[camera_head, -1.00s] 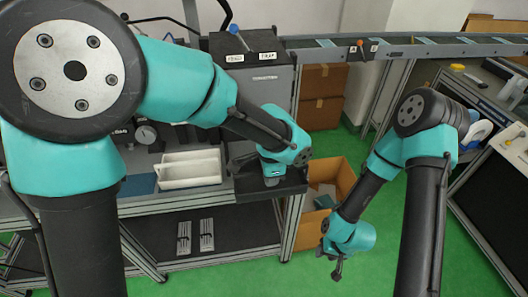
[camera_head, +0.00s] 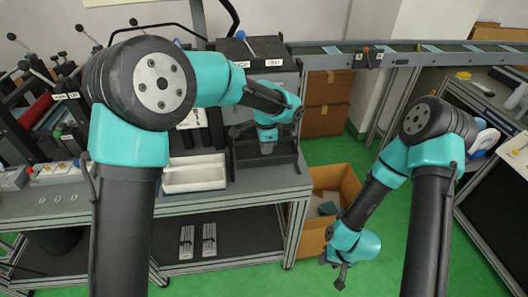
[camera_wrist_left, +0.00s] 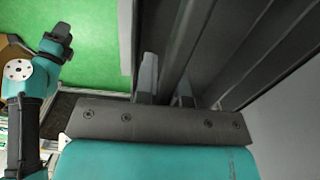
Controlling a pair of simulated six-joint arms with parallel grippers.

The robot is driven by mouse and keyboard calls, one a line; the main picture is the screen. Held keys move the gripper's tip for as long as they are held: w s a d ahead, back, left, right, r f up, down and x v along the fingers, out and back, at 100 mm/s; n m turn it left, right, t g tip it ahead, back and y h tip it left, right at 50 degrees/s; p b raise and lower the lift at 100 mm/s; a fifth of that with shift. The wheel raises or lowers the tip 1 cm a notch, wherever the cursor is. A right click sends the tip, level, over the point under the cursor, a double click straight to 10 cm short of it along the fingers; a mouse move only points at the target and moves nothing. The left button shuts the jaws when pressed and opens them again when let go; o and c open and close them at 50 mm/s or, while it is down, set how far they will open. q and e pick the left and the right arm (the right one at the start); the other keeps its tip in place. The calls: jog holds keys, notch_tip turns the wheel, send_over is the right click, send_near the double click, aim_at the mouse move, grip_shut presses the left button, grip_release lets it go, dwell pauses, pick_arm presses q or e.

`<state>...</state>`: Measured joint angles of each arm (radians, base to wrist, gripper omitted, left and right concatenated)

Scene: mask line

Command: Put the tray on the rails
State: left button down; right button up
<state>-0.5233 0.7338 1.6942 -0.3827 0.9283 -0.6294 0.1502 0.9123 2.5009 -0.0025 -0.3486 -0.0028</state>
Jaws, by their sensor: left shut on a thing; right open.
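My left gripper (camera_head: 266,147) is at the front of the grey machine, shut on a dark tray (camera_head: 264,160), as its fingers (camera_wrist_left: 166,85) show in the left wrist view. The dark tray is in front of the machine at the back of the bench; its inside is partly hidden by my gripper. Dark parallel strips (camera_wrist_left: 210,50) run past the fingers in the wrist view; I cannot tell which are tray walls and which are rails. My right gripper (camera_head: 338,272) is open and empty, low over the green floor.
A white tray (camera_head: 194,183) with compartments stands on the bench (camera_head: 130,205) left of the dark tray. A cardboard box (camera_head: 345,180) stands on the floor to the right. A conveyor (camera_head: 420,52) runs along the back right. Racks with levers (camera_head: 40,110) are at the left.

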pick_arm(q)
jog(key=w, duration=0.3)
jog(key=w+f, duration=0.1)
jog(key=shift+w+a, duration=0.15)
jog(key=shift+a, duration=0.2)
jog(key=shift+f, duration=0.5)
notch_tip(320, 180, down, 4)
jog(key=shift+f, duration=0.15)
jog(key=shift+w+f, duration=0.2)
jog(key=shift+f, duration=0.15)
jog(key=shift+f, duration=0.15)
jog(key=c, duration=1.2)
grip_release()
notch_tip(320, 180, up, 12)
jog(key=shift+r, duration=0.2)
